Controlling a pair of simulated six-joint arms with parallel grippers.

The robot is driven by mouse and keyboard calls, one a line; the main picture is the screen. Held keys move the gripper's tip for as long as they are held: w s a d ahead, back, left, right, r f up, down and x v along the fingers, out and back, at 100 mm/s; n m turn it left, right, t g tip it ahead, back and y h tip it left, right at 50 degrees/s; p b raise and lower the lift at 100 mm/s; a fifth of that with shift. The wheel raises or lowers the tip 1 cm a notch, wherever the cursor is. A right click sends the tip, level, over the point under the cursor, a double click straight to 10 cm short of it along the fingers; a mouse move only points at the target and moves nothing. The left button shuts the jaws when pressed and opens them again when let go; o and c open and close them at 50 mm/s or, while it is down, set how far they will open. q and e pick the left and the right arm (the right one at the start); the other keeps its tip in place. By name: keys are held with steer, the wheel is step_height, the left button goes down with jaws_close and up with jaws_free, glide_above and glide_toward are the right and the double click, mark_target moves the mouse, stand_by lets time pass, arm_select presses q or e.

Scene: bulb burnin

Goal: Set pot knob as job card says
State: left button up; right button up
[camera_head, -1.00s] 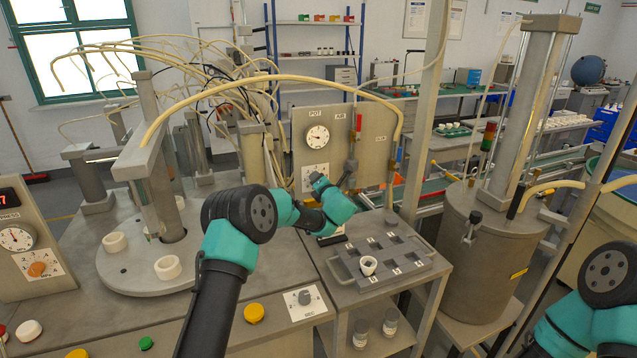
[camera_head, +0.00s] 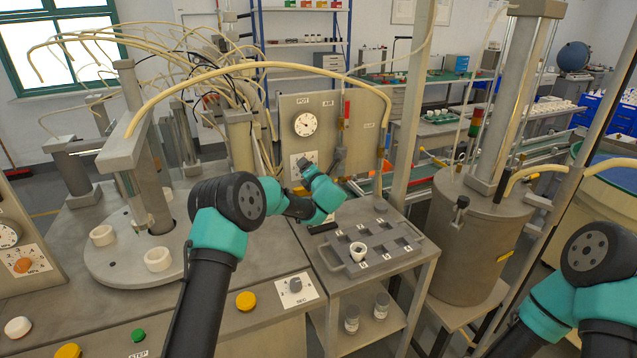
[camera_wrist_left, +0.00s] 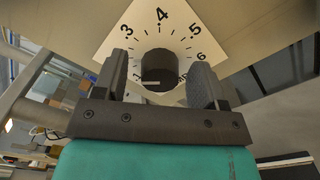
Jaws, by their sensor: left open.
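The pot knob is a dark round knob (camera_wrist_left: 158,66) on a white scale plate with numbers, 3 to 6 readable, in the left wrist view. A pale mark shows on the knob's lower side. The plate (camera_head: 296,160) sits below the POT gauge (camera_head: 304,124) on the grey panel. My left gripper (camera_wrist_left: 160,78) is open, with one finger on each side of the knob; I cannot tell if either touches it. In the head view my left gripper (camera_head: 304,168) is small at the plate. My right arm shows at the right edge, its gripper out of view. I see no readable job card.
A grey tray (camera_head: 345,270) with pockets and a white cup (camera_head: 358,251) stands on the cart below the panel. A SEC knob (camera_head: 295,285) and yellow button (camera_head: 246,301) are on the bench front. A large grey tank (camera_head: 475,240) stands right.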

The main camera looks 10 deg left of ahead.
arm_select(q)
steer(key=v, duration=1.7)
